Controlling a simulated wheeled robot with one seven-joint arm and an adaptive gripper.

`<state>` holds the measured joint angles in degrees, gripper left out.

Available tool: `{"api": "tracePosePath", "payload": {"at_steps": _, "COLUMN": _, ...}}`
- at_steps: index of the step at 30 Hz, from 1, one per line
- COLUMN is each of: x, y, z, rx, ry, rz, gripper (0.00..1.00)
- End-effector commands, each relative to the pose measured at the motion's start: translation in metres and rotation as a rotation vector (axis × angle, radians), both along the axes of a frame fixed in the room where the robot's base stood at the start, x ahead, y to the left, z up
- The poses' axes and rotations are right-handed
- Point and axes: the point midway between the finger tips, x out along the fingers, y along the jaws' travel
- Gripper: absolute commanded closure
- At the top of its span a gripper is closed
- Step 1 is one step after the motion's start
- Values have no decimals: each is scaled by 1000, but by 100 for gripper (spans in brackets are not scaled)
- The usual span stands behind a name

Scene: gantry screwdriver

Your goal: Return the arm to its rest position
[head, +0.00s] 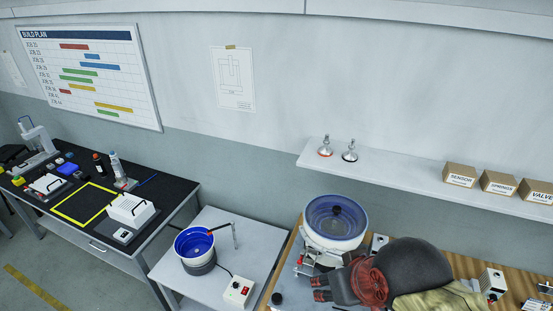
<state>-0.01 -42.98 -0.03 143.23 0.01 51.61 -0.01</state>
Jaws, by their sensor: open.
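My gripper (318,289) shows at the bottom of the head view, right of centre, above the left part of a wooden bench (465,264). Its two dark fingers with red marks point to the left and stand a little apart. It is open, and nothing shows between the fingers. My arm reaches in from the bottom right behind it and hides part of the bench. A white bowl feeder (317,240) with a blue inside stands just behind the gripper. I cannot tell how high the gripper is above the bench.
A second blue bowl (193,242) and a control box (238,291) stand on a side table (213,218). A wall shelf (397,173) holds cartons (498,184) and two small metal pieces. A black bench (166,190) is at left. Open air lies above the benches.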

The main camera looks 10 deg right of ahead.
Motion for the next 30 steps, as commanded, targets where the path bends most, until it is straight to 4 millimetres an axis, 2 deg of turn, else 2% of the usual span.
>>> {"api": "tracePosePath", "payload": {"at_steps": 1, "x": 0, "y": 0, "z": -16, "rx": 0, "ry": 1, "rz": 0, "gripper": 58}}
{"api": "tracePosePath", "payload": {"at_steps": 9, "x": 0, "y": 0, "z": -86, "rx": 0, "ry": 1, "rz": 0, "gripper": 58}}
{"api": "tracePosePath", "payload": {"at_steps": 12, "x": 0, "y": 0, "z": -110, "rx": 0, "ry": 1, "rz": 0, "gripper": 58}}
{"api": "tracePosePath", "payload": {"at_steps": 15, "x": 0, "y": 0, "z": -125, "rx": 0, "ry": 1, "rz": 0, "gripper": 58}}
{"api": "tracePosePath", "payload": {"at_steps": 18, "x": 0, "y": 0, "z": -131, "rx": 0, "ry": 0, "rz": 0, "gripper": 58}}
{"api": "tracePosePath", "payload": {"at_steps": 30, "x": 0, "y": 0, "z": -131, "rx": 0, "ry": 0, "rz": 0, "gripper": 58}}
